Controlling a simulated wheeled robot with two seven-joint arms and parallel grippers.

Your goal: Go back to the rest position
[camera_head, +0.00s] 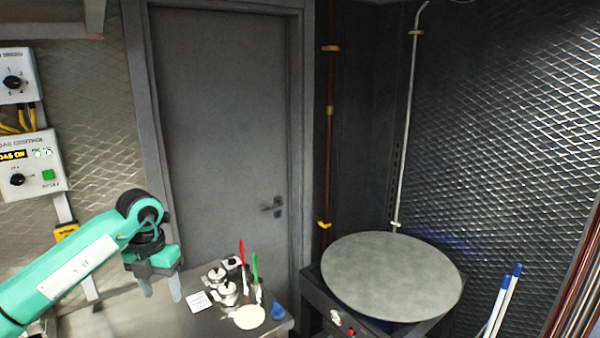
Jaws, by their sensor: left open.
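My left gripper (161,289) hangs at the end of the teal arm that comes in from the left. Its two grey fingers point down and stand apart with nothing between them. It is above the left part of the metal counter (208,322), left of the small pots and utensils. Whether the fingertips touch the counter cannot be told. My right gripper is not in view.
On the counter are metal pots (228,293), a red-handled utensil (242,252), a green-handled one (255,267), a pale round disc (249,317) and a blue item (278,311). A round griddle (391,276) stands right. A grey door (225,130) is behind.

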